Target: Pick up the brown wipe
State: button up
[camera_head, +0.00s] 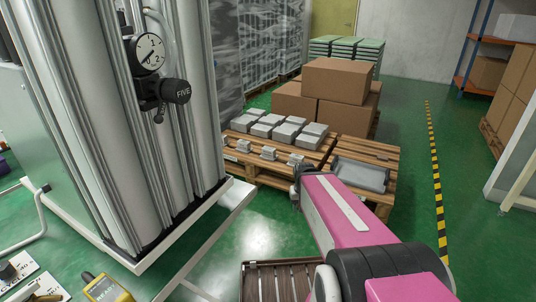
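I cannot make out a brown wipe in this view. My pink arm reaches from the bottom right up to the middle, where it ends in a dark part beside the pallets. I see no gripper fingers there, so my gripper does not show.
Grey silver columns with a gauge (149,52) stand on a white frame at left. A wooden pallet (240,168) bears grey blocks, with a grey tray (360,174) to its right and cardboard boxes (337,81) behind. A brown slatted thing (279,283) is at bottom centre.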

aim_at(380, 156)
jog(key=i+l+u, duration=0.45)
jog(key=i+l, duration=0.55)
jog(key=k+l, duration=0.25)
jog(key=l, duration=0.15)
jog(key=k+l, duration=0.3)
jog(key=l, duration=0.15)
